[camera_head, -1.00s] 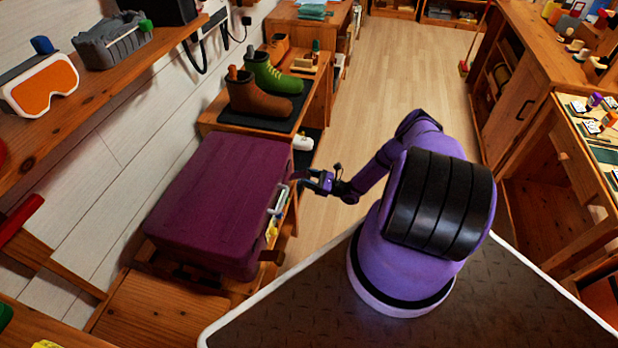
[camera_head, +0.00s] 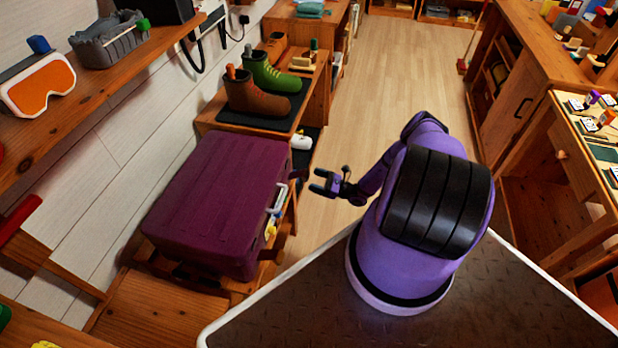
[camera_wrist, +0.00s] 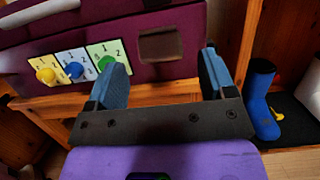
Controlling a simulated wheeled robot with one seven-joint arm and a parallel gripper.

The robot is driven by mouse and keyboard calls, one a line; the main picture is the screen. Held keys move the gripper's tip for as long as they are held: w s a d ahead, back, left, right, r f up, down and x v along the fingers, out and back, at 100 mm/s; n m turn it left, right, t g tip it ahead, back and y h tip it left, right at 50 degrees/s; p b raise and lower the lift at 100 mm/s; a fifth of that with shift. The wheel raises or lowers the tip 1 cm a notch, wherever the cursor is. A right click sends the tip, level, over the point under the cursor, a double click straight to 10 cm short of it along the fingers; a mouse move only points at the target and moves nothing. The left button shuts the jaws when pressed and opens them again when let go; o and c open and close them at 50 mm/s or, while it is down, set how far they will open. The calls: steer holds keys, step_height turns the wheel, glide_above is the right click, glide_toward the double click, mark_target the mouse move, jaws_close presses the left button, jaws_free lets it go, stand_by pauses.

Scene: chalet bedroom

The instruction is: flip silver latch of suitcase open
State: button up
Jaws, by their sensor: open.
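The maroon suitcase (camera_head: 217,200) lies flat on a wooden bench, and its front side faces my arm. A pale grey handle (camera_head: 279,198) is on that side; part of it shows at the upper left in the wrist view (camera_wrist: 32,12). The wrist view also shows the suitcase front (camera_wrist: 180,22) with a brown square patch (camera_wrist: 162,44) between my fingers. I cannot make out a silver latch clearly in either view. My gripper (camera_head: 318,182) is open and empty, a short way off the suitcase front; its two blue-grey fingers show in the wrist view (camera_wrist: 163,75).
Three number cards (camera_wrist: 75,63) with yellow, blue and green knobs sit on the suitcase front. Boots (camera_head: 262,95) stand on a dark mat beyond the suitcase. A wooden shelf (camera_head: 95,85) runs along the left wall. The floor (camera_head: 400,80) behind my gripper is clear.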

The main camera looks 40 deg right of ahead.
steer(key=v, duration=0.7)
steer(key=shift+a, duration=0.1)
steer(key=shift+r, duration=0.1)
